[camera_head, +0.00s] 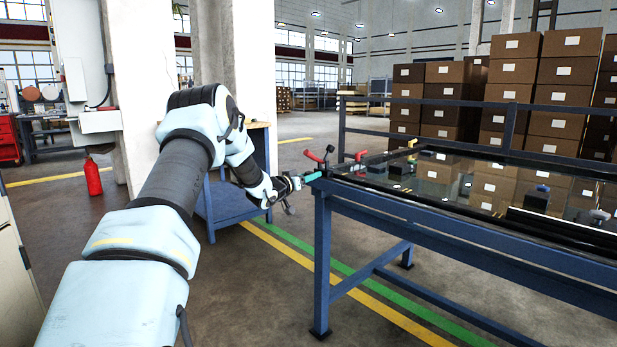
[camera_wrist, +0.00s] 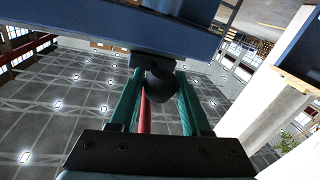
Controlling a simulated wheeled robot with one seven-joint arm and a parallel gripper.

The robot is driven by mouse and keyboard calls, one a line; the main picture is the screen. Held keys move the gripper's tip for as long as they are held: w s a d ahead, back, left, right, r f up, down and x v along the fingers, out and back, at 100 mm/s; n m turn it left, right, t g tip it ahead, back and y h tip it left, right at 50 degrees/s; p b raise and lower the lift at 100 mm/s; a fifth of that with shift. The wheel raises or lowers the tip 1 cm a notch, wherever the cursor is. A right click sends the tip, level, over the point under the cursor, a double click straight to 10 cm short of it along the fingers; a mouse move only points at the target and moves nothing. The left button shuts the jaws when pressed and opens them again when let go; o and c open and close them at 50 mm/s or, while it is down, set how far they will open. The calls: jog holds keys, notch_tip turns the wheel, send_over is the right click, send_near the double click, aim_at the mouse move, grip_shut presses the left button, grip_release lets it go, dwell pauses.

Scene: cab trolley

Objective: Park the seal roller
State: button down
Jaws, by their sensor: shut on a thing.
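My gripper (camera_head: 309,177) is at the near left corner of the blue table, its teal fingers by the tabletop edge. In the wrist view my gripper (camera_wrist: 158,76) has its fingers on either side of a dark round piece (camera_wrist: 160,88), and it is shut on it. A red bar (camera_wrist: 145,112) shows between the fingers. A dark block sits just beyond the round piece, against a blue beam. Whether the held piece is the seal roller, I cannot tell. A red handle (camera_head: 313,156) with a dark tip stands just above my gripper in the head view.
The blue table (camera_head: 420,207) carries a dark, glossy panel (camera_head: 470,178) with small parts, including a dark block (camera_head: 537,197). A second red handle (camera_head: 360,155) stands farther along its edge. A blue bench (camera_head: 228,205) and white pillar (camera_head: 150,90) stand close to my arm.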

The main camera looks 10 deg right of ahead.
jog(key=shift+w+a+r, duration=0.15)
jog(key=shift+w+a, duration=0.1)
jog(key=shift+c, duration=2)
grip_release()
jog(key=shift+d, duration=0.1)
jog(key=shift+s+a, duration=0.2)
jog(key=v, duration=1)
jog(key=shift+s+a, duration=0.1)
